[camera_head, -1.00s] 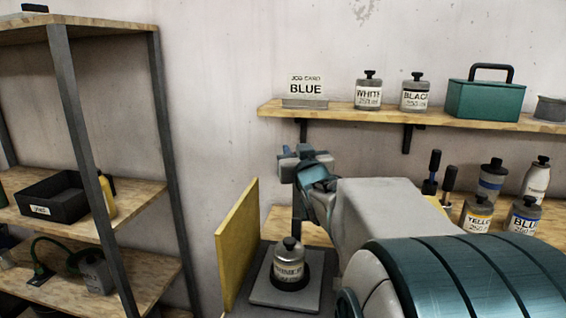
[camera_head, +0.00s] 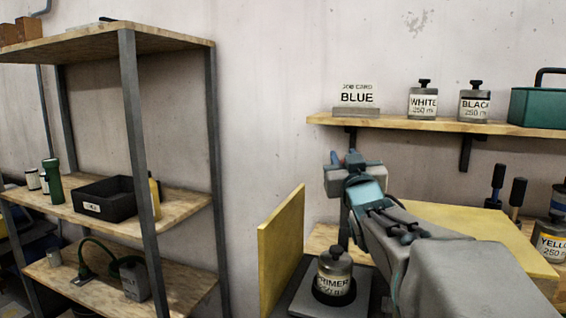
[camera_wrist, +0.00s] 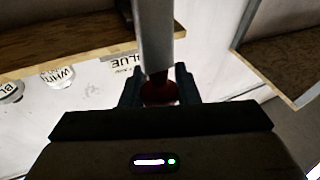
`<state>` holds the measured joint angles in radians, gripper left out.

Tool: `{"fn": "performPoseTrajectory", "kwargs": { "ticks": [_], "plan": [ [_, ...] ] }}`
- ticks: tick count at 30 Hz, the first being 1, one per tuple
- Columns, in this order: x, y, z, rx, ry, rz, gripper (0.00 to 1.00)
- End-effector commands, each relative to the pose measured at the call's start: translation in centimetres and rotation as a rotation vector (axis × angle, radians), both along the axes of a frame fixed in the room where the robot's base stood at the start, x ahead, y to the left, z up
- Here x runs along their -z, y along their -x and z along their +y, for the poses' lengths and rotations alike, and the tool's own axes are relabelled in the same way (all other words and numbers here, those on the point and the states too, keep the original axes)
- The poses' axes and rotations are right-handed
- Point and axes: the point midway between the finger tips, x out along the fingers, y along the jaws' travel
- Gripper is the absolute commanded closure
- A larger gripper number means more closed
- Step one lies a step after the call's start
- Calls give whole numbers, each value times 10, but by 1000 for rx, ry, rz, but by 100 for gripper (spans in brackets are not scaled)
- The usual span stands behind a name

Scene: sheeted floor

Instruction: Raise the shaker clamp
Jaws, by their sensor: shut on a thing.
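The shaker has a grey base (camera_head: 300,297), a yellow side panel (camera_head: 281,236) and a dark upright post (camera_head: 343,224). A can labelled PRIMER (camera_head: 335,272) stands upright on the base, below my gripper (camera_head: 352,165). In the wrist view my gripper (camera_wrist: 158,88) is shut around a dark red knob (camera_wrist: 158,92). A grey bar (camera_wrist: 154,35) of the shaker runs from the knob to the top of that view. My gripper and arm hide part of the clamp in the head view. I cannot tell the gap between clamp and can.
A wall shelf (camera_head: 395,121) holds the BLUE job card (camera_head: 357,97), WHITE (camera_head: 423,100) and BLACK (camera_head: 474,102) cans and a green toolbox (camera_head: 540,107). A shelving rack (camera_head: 140,150) stands left. A yellow panel (camera_head: 475,232) and a YELLOW can (camera_head: 553,240) are on the right.

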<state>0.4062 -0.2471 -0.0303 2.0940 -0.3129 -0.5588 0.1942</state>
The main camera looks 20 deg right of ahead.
Motion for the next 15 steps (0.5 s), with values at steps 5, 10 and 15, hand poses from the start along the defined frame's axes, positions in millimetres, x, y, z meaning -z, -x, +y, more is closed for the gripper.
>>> {"fn": "performPoseTrajectory", "kwargs": {
  "ticks": [5, 10, 15],
  "plan": [
    [1, 0, 0, 0, -2, 3, 64],
    [1, 0, 0, -1, -1, 2, 51],
    [1, 0, 0, -1, -1, 2, 51]
  ]
}}
